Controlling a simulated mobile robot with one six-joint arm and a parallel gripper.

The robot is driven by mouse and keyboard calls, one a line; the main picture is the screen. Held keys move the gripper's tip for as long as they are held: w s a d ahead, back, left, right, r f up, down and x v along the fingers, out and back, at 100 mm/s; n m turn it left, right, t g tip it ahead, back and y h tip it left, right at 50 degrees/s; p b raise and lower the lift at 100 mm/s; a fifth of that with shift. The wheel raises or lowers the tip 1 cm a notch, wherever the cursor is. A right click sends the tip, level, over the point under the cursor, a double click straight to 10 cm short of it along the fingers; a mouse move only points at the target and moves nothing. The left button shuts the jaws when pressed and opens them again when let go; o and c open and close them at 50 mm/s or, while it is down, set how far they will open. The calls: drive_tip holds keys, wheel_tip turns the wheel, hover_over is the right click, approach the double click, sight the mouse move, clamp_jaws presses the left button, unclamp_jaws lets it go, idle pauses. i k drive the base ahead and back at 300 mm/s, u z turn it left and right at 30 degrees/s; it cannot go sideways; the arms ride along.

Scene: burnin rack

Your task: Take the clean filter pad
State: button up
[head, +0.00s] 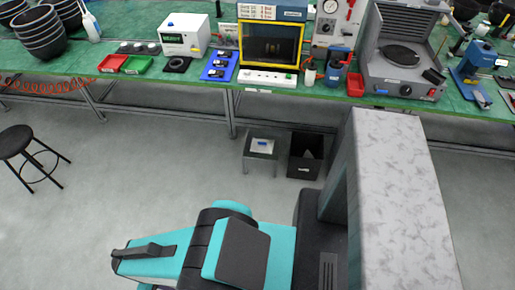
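A small pale, flat item with a blue mark (262,145) lies on a low grey stand (248,156) on the floor in front of the bench. It may be the clean filter pad, but it is too small to be sure. A black open bin (293,166) stands just right of the stand, with something grey inside. My teal and black arm fills the lower middle of the head view, well short of the stand.
A long green-topped bench (215,98) crosses the back, holding a yellow-framed cabinet (270,45), a white box unit (185,34) and red (112,63) and green (137,65) trays. A black stool (15,141) stands at left. The grey floor between is clear.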

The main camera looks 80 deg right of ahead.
sight(259, 145)
drive_tip(key=i, duration=1.35)
drive_tip(key=z, duration=4.6)
drive_tip(key=i, duration=0.1)
drive_tip(key=u, duration=2.9)
drive_tip(key=i, duration=0.6)
